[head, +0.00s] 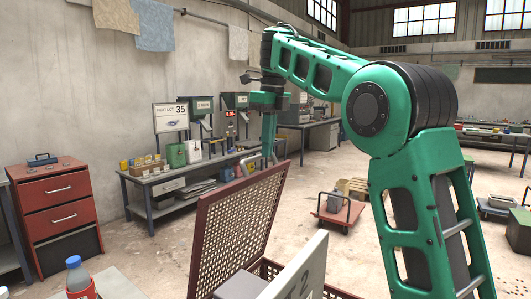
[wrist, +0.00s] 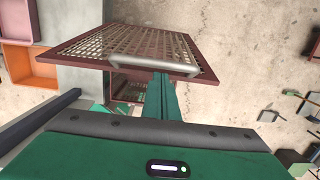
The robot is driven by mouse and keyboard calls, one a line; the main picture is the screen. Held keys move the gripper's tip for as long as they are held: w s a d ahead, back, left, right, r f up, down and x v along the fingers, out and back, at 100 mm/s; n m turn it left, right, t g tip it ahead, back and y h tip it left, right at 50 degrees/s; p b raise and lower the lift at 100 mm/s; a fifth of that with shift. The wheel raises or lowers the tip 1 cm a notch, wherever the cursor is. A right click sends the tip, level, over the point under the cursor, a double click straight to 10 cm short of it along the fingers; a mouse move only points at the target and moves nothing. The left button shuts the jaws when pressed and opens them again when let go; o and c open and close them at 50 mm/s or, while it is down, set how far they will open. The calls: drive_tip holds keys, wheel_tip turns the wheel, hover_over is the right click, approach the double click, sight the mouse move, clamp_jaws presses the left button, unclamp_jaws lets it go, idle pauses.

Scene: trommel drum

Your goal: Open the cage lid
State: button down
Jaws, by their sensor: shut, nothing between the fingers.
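The cage lid (head: 238,222) is a red-brown perforated panel. In the head view it stands raised and steeply tilted above the cage (head: 270,268), which has a matching perforated wall. The lid also shows in the wrist view (wrist: 130,42), with a pale bar handle (wrist: 150,65) along its near edge. My gripper (head: 266,162) hangs down at the lid's top edge. In the wrist view my gripper (wrist: 164,80) is shut and empty, its green fingers reaching close to the handle. I cannot tell whether they touch it. The lid's hinge side is hidden.
A pale panel (head: 303,268) stands in front of the cage. A red drawer cabinet (head: 58,205) and a workbench (head: 165,185) line the left wall. A bottle (head: 78,278) stands at lower left. A cart (head: 338,215) stands on the floor beyond.

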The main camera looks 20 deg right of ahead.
wheel_tip(320, 180, up, 6)
drive_tip(key=shift+s+d+r, duration=0.15)
drive_tip(key=shift+d, duration=0.05)
drive_tip(key=s+d+f+n, duration=1)
drive_tip(key=s+d+f, duration=0.3)
drive_tip(key=s+d, duration=0.3)
drive_tip(key=s+d+f+n, duration=0.1)
drive_tip(key=s+f+n, duration=1.1)
drive_tip(key=s+f, duration=1.1)
drive_tip(key=shift+s+d+g, duration=0.2)
drive_tip(key=shift+s+g, duration=0.2)
drive_tip(key=shift+s, duration=0.35)
drive_tip(key=shift+w+f+h, duration=0.2)
drive_tip(key=shift+w+h, duration=0.1)
drive_tip(key=shift+w, duration=0.3)
